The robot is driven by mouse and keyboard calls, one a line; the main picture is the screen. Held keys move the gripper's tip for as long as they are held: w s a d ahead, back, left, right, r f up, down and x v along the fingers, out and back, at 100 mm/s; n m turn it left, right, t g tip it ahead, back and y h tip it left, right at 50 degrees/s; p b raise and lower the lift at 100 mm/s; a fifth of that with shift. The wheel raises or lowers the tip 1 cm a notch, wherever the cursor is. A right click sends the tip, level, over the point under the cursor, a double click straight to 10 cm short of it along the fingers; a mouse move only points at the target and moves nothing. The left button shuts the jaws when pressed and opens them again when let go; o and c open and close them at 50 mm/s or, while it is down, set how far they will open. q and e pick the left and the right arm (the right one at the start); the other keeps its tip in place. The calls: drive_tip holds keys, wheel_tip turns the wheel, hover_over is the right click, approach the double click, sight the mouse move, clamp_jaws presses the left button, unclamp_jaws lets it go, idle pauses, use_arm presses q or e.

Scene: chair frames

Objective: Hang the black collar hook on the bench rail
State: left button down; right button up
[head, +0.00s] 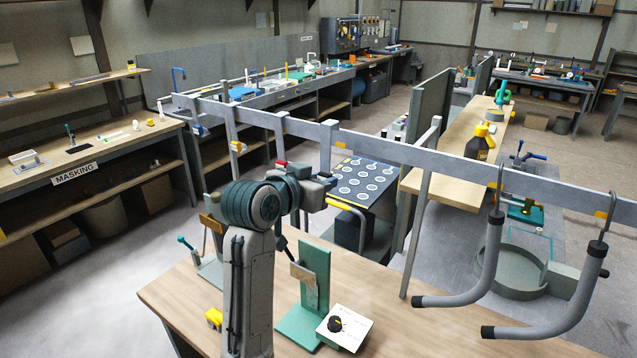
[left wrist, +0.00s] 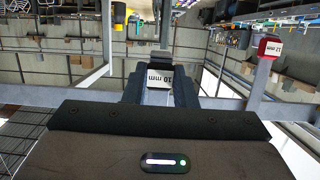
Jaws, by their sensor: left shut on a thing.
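My left gripper (head: 322,186) is just below the bench rail (head: 420,157). It is shut on the lower part of a grey hook (head: 328,136), whose upper block overlaps the rail in the head view. I cannot tell whether that block bears on the rail. In the left wrist view, the gripper (left wrist: 159,88) has a white label reading 10 mm (left wrist: 159,77) between its dark fingers. A dark block shows beyond it. The fingers hide much of the hook, and its collar colour is not clear. My right gripper is not in view.
Two bent grey tubes (head: 456,299) (head: 540,329) hang at the right.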

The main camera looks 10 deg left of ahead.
use_arm(q)
drive_tip(key=shift+w+d, duration=0.25)
drive_tip(key=shift+w, duration=0.4)
drive_tip(key=shift+w+d, duration=0.1)
drive_tip(key=shift+w, duration=0.2)
drive_tip(key=shift+w+d, duration=0.2)
drive_tip(key=shift+w, duration=0.35)
drive_tip(key=shift+w, duration=0.1)
idle(0.6)
drive_tip(key=shift+w+d, duration=0.3)
drive_tip(key=shift+w, duration=0.35)
drive_tip(key=shift+f+b, duration=0.6)
drive_tip(key=shift+f, duration=0.6)
drive_tip(key=c, duration=1.1)
unclamp_jaws()
